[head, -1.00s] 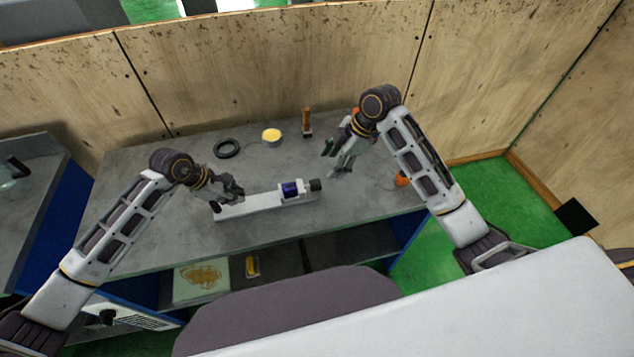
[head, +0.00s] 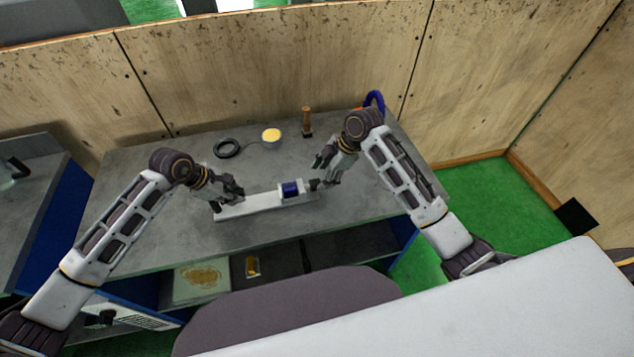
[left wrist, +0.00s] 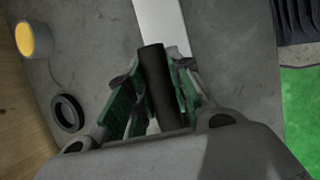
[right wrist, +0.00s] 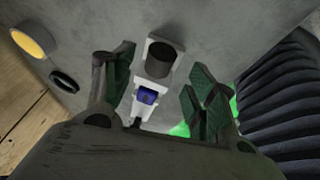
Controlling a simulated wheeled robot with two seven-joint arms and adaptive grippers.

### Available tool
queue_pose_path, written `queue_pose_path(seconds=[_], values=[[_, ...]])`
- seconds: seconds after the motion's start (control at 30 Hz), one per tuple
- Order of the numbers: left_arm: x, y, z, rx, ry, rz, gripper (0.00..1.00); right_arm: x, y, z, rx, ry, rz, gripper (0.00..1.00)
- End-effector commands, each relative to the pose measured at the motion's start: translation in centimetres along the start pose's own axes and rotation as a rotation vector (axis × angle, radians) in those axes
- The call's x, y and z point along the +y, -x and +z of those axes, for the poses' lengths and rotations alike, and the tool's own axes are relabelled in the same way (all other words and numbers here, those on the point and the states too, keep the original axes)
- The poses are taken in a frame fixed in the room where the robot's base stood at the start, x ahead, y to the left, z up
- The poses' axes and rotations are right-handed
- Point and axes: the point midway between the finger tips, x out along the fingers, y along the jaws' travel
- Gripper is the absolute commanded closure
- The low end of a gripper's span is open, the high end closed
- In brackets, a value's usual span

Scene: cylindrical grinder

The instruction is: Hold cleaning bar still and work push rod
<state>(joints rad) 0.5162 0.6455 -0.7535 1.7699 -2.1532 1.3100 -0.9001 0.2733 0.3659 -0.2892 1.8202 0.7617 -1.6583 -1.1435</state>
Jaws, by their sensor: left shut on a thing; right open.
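The cleaning bar (head: 250,207) is a long white piece on the grey table, with a blue-banded block (head: 291,189) near its right end. My left gripper (head: 229,192) is at its left end. In the left wrist view, the green fingers are shut on a dark cylindrical handle (left wrist: 154,75) of the bar. A dark cylindrical end piece, seemingly the push rod (right wrist: 160,59), shows in the right wrist view beyond the blue band. My right gripper (head: 325,176) is open at that right end. In its wrist view the end piece appears between the spread fingers; contact cannot be told.
Behind the bar are a black ring (head: 227,148), a yellow-topped tin (head: 271,137) and an upright wooden-handled tool (head: 307,122). A blue curved thing (head: 375,100) is at the back right. A wooden wall (head: 270,70) closes the back. The table front is clear.

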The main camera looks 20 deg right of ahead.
Motion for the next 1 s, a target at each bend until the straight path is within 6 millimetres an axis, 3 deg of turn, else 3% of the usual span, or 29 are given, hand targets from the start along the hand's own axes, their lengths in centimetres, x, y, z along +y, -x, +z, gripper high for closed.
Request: queue_pose_path(seconds=[0.4,0.83,1.0], values=[[0.1,0.0,0.0,0.0,0.0,0.001,1.0,0.0,-4.6,-0.1,0.001,-0.001,0.0,0.43],[0.1,0.0,0.0,0.0,0.0,0.001,1.0,0.0,-5.2,-0.1,0.0,0.001,0.0,0.43],[0.1,0.0,0.0,0.0,0.0,0.001,1.0,0.0,-5.2,0.0,0.0,0.001,0.0,0.63]])
